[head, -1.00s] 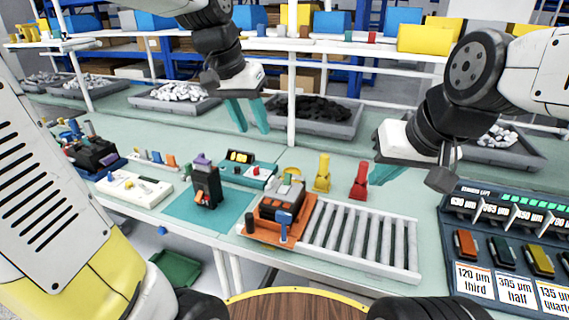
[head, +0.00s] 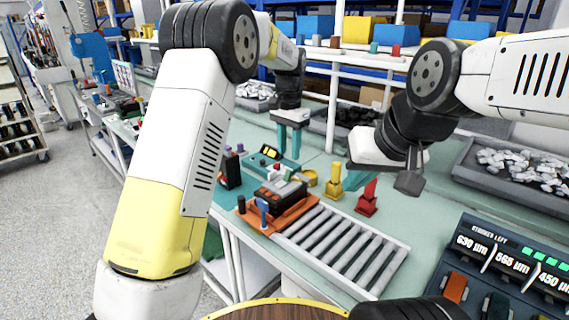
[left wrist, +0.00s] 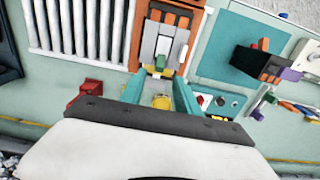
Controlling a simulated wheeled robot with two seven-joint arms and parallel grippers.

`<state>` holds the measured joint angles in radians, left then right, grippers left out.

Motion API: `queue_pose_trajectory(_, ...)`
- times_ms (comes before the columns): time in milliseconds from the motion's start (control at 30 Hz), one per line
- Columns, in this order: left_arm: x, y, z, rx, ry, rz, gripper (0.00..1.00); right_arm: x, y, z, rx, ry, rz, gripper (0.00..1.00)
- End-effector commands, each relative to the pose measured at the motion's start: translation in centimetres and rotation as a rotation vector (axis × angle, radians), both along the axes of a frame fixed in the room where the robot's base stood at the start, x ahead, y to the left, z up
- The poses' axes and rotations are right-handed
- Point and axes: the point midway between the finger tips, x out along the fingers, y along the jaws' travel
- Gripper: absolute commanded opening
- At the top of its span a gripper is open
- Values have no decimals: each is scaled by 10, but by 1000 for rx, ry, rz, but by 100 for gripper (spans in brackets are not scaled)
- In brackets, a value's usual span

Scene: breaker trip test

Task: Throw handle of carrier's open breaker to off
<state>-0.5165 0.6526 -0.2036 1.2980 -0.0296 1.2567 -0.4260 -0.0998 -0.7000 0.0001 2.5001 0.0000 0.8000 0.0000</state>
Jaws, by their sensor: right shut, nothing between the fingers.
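In the left wrist view the breaker (left wrist: 165,45) shows a grey middle with a green piece (left wrist: 159,62) and a white piece (left wrist: 183,53); I cannot tell which is the handle. My left gripper (head: 289,142) is open and empty, above and behind the breaker; its fingers (left wrist: 158,95) straddle the view of a yellow round part below.
A yellow post (head: 333,182) and a red post (head: 367,199) stand behind the roller conveyor (head: 335,245). A blue upright piece (head: 263,208) stands at the carrier's front. A teal box (head: 268,162) lies behind the breaker. A labelled panel (head: 510,260) is at right.

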Motion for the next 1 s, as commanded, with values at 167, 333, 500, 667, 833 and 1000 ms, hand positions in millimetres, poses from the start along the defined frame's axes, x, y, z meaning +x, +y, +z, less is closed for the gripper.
queue_pose_trajectory(167, -1, 0, -31, 1, 4, 0, 38, 0, 0, 0, 0, 0, 0, 0)
queue_pose_trajectory(333, -1, 0, -53, 0, 3, 0, 38, 0, 0, 0, 0, 0, 0, 0)
queue_pose_trajectory(500, -1, 0, -61, -1, 1, 0, 38, 0, 0, 0, 0, 0, 0, 0)
queue_pose_trajectory(667, -1, 0, -62, -1, 0, 0, 38, 0, 0, 0, 0, 0, 0, 0)
queue_pose_trajectory(833, 0, 0, -62, -1, 0, 1, 19, 0, 0, 0, 0, 0, 0, 0)
queue_pose_trajectory(1000, 0, 0, -62, -1, 0, 1, 0, 0, 0, 0, 0, 0, 0, 0)
